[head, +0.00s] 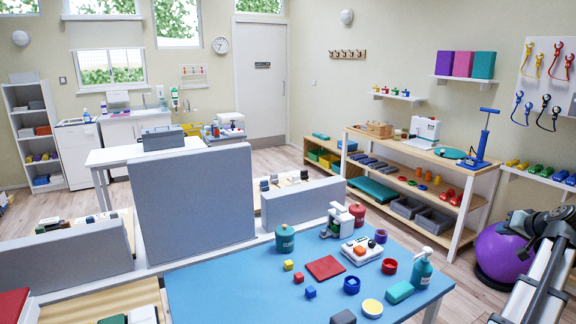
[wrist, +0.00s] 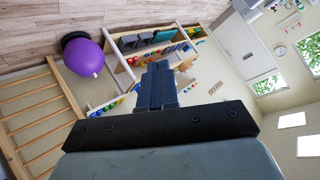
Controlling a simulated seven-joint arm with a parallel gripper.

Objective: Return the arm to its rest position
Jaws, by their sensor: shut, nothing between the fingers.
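My gripper (wrist: 158,86) shows in the wrist view with its dark fingers together and nothing between them. It points out across the room, clear of any surface. In the head view my arm (head: 545,260) stands at the right edge, right of the blue table (head: 240,290) and in front of the purple ball. I cannot make out the fingers in the head view.
The blue table holds a red mat (head: 325,268), a teal pump bottle (head: 421,268), a teal canister (head: 285,238), small cubes and cups. A purple ball (head: 497,252) lies on the floor beside my arm. A wooden shelf unit (head: 470,168) stands behind. Wall bars (wrist: 40,115) show in the wrist view.

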